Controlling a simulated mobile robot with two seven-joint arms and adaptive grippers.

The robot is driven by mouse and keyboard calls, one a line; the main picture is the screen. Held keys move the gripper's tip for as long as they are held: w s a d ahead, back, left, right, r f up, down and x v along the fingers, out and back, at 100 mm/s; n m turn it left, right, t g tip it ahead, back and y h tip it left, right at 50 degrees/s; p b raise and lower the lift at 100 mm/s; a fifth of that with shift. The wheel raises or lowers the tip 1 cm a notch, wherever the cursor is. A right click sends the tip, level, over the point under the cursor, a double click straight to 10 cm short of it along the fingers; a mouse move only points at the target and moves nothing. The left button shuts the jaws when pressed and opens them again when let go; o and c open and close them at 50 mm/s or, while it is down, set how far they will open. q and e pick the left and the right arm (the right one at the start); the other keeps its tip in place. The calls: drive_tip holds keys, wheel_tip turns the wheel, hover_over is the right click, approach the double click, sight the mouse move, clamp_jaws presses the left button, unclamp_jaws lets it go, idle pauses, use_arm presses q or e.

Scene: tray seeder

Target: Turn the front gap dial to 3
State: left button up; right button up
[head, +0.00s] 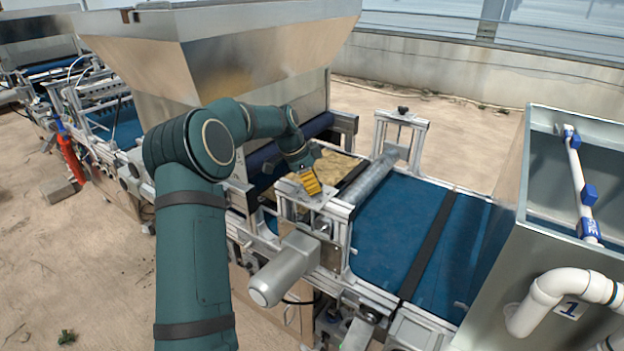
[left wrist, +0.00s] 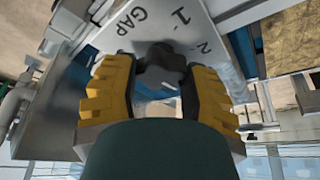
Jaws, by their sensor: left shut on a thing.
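My left gripper (head: 311,184) has its yellow fingers down over the metal plate (head: 321,202) on the near side of the conveyor. In the left wrist view my left gripper (left wrist: 160,66) is shut on the front gap dial (left wrist: 160,70), a dark lobed knob held between the fingertips. The plate (left wrist: 208,27) around it bears the word GAP and the numbers 1 and 2. No 3 shows, and I cannot tell which number the dial points to. In the head view the gripper hides the dial. My right gripper is not in view.
A matching post frame with a dark knob (head: 403,110) stands across the blue belt (head: 393,225). A metal roller (head: 372,181) lies between the two. A large steel hopper (head: 230,65) rises behind my arm. A grey motor (head: 284,270) juts out below the plate.

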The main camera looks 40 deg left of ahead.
use_arm(q)
drive_tip(key=shift+f+m, duration=0.15)
drive_tip(key=shift+m, duration=0.35)
drive_tip(key=o, duration=1.2)
drive_tip(key=shift+o, duration=0.2)
drive_tip(key=v, duration=1.2)
drive_tip(key=shift+w+a, duration=0.1)
drive_tip(key=shift+w, duration=0.05)
